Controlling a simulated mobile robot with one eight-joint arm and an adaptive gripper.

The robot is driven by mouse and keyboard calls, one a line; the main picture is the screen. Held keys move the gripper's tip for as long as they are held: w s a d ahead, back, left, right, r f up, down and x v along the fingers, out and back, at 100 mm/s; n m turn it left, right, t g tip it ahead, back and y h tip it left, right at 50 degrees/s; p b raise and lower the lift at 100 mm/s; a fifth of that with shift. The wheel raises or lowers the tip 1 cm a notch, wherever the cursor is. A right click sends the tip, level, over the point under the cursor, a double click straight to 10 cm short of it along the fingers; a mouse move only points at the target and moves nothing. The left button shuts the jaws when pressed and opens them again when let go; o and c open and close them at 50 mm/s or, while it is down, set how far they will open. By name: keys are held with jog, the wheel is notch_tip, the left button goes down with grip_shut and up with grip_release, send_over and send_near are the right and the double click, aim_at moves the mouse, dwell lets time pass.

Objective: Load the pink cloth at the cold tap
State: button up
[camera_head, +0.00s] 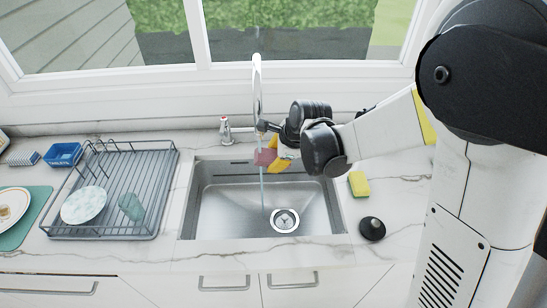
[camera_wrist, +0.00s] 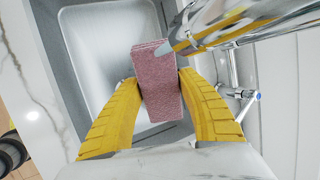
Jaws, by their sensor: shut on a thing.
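The pink cloth (camera_head: 264,157) is a folded block, held over the sink close to the tap (camera_head: 257,90). My gripper (camera_head: 277,155) is shut on it. In the wrist view the cloth (camera_wrist: 157,85) stands between the two yellow fingers of my gripper (camera_wrist: 160,92). The tap's metal spout (camera_wrist: 235,22) passes beside the cloth's far end there, with a pale grey-blue patch at its edge. In the head view a thin pale stream (camera_head: 262,190) runs down below the cloth into the sink basin (camera_head: 228,205).
A silver fitting with a reddish top (camera_head: 225,128) stands left of the tap. A yellow sponge (camera_head: 359,184) and a black round item (camera_head: 372,228) lie right of the sink. A dish rack (camera_head: 150,165) with a plate and a tumbler stands left. The basin is otherwise clear.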

jog(key=s+d, duration=0.4)
jog(key=s, duration=0.2)
jog(key=shift+s+d, duration=0.25)
jog(key=shift+s, duration=0.05)
dwell(0.3)
dwell(1.0)
jog(key=s+d+r+p, duration=0.3)
jog(key=s+r, duration=0.1)
dwell(0.6)
dwell(0.5)
